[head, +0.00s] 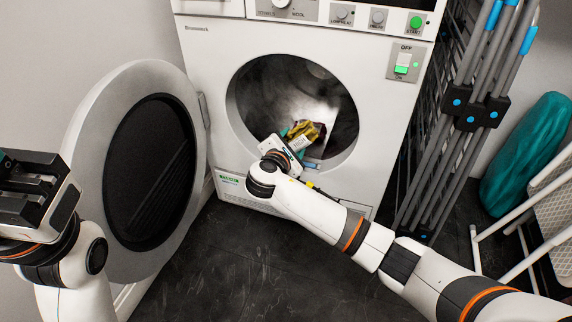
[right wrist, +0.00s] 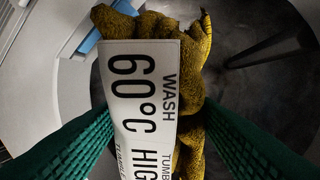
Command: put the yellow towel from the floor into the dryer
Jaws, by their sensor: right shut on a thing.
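The dryer (head: 205,75) stands ahead with its round door (head: 85,130) swung open to the left. My right gripper (head: 300,132) is at the dryer's opening, shut on the yellow towel (head: 303,132). In the right wrist view the crumpled yellow towel (right wrist: 190,35) sits between the green ribbed fingers (right wrist: 165,140), with a white care label (right wrist: 140,90) across it. The towel is in front of or just inside the drum (head: 265,95); how deep I cannot tell. My left gripper (head: 40,185) is at the left edge, its jaw gap unclear.
A folded drying rack (head: 455,120) leans right of the dryer. A teal bundle (head: 527,150) and a white-framed item (head: 540,200) stand farther right. The dark floor (head: 240,265) in front is clear. The open door lies near my left arm.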

